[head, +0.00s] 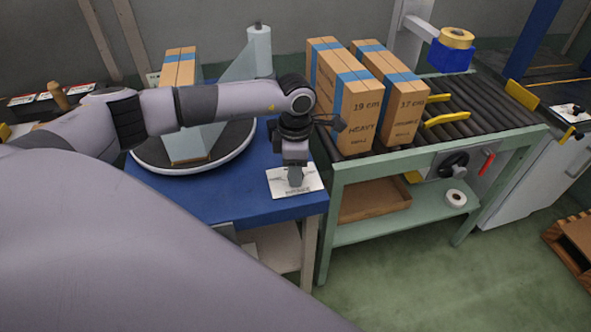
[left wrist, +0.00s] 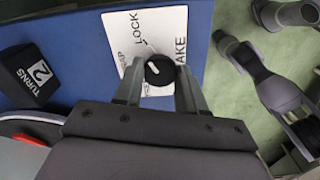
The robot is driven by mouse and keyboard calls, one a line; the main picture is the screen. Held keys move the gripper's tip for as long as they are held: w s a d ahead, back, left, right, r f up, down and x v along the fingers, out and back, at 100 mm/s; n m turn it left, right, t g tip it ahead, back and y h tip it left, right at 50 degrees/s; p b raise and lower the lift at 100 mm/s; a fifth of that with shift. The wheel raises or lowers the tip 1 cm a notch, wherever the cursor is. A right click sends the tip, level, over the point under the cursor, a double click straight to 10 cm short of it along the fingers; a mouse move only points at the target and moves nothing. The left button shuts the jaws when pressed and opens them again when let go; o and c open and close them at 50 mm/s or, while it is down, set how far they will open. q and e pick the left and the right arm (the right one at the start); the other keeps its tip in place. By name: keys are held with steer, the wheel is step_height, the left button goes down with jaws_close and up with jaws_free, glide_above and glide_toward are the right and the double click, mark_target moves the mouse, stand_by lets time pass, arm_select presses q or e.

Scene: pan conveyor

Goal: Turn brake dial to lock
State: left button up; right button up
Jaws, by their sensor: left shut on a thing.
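The brake dial (left wrist: 160,70) is a round black knob with a white mark, on a white plate (left wrist: 153,25) printed with LOCK and BRAKE. In the left wrist view the knob sits between the fingers of my left gripper (left wrist: 160,86), which is shut on it. The white mark shows on the knob's left part; its exact setting is hard to read. In the head view my left gripper (head: 295,180) points down onto the plate (head: 310,180) at the blue table's front right corner and hides the knob.
A strapped carton (head: 180,75) stands on the round turntable (head: 148,160) left of the gripper. Two cartons (head: 362,120) (head: 408,105) stand on the roller conveyor (head: 480,100) at right. A black block marked TURNS 2 (left wrist: 35,78) lies near the plate.

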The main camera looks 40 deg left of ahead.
stand_by(0.4)
arm_select(q)
steer(key=o, duration=1.1)
steer(key=shift+c, duration=0.2)
steer(key=shift+r, duration=3.65)
